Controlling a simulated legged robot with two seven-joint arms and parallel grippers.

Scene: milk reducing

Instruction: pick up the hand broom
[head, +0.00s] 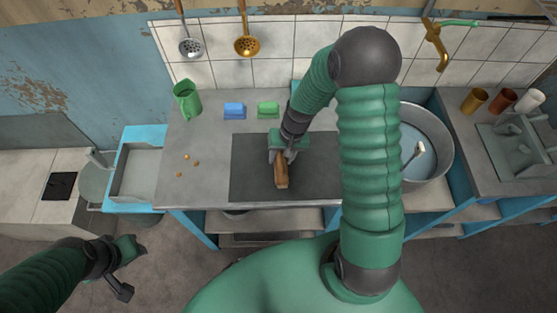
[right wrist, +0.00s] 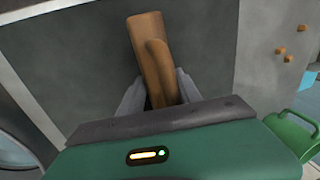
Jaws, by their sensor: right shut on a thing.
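The hand broom (head: 281,175) shows as a brown wooden piece over the dark mat on the counter. My right gripper (head: 281,158) is above the mat with its fingers shut on the hand broom. In the right wrist view the brown wood (right wrist: 148,45) sits between the two grey fingers (right wrist: 158,90). Its lower end is hidden behind my gripper's body, and I cannot tell whether it touches the mat. My left gripper (head: 140,250) is at the lower left, away from the counter, and looks empty. Its fingers are too small to read.
The dark mat (head: 250,185) lies on the metal counter (head: 190,135). Small crumbs (head: 187,157) lie left. A large pot (head: 437,150) stands right.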

